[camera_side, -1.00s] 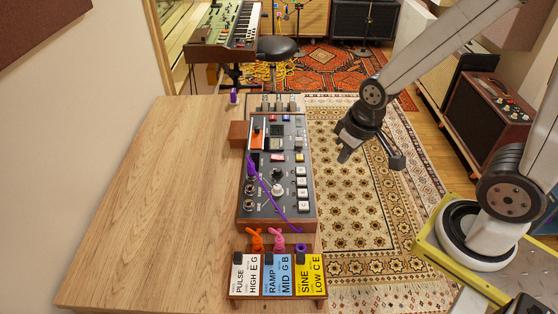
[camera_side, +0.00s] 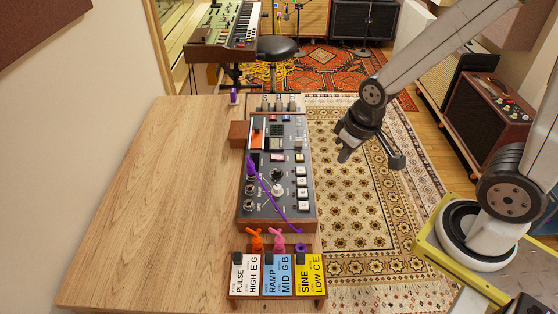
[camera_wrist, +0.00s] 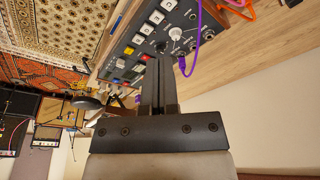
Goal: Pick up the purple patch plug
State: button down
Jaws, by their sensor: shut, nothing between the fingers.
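A purple patch plug (camera_side: 250,168) stands at the left side of the grey synth box, with a purple cable (camera_side: 272,195) running from it across the panel to the box's near right corner. In the wrist view, a purple plug (camera_wrist: 183,66) with its cable is just right of my fingers. A separate small purple object (camera_side: 234,96) stands at the back left of the table. My gripper (camera_side: 344,157) is shut and empty, right of the synth box and apart from it. In the wrist view my gripper (camera_wrist: 160,60) shows its fingers together.
The synth box (camera_side: 300,215) lies on the wooden table (camera_side: 150,200). A labelled block (camera_side: 278,292) in front holds an orange plug (camera_side: 256,239) and a pink plug (camera_side: 279,239). A small brown block (camera_side: 239,133) sits left of the synth box. The table's left side is clear.

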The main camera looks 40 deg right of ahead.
jog(key=c, duration=1.3)
grip_release()
jog(key=o, duration=1)
jog(key=shift+c, duration=0.2)
jog(key=m+y, duration=0.3)
jog(key=m, duration=2.4)
send_over(252, 162)
jog(key=s+d, duration=0.2)
jog(key=shift+t, duration=0.3)
notch_tip(252, 162, down, 12)
jog(key=shift+w+a, duration=0.15)
jog(key=shift+x, duration=1.3)
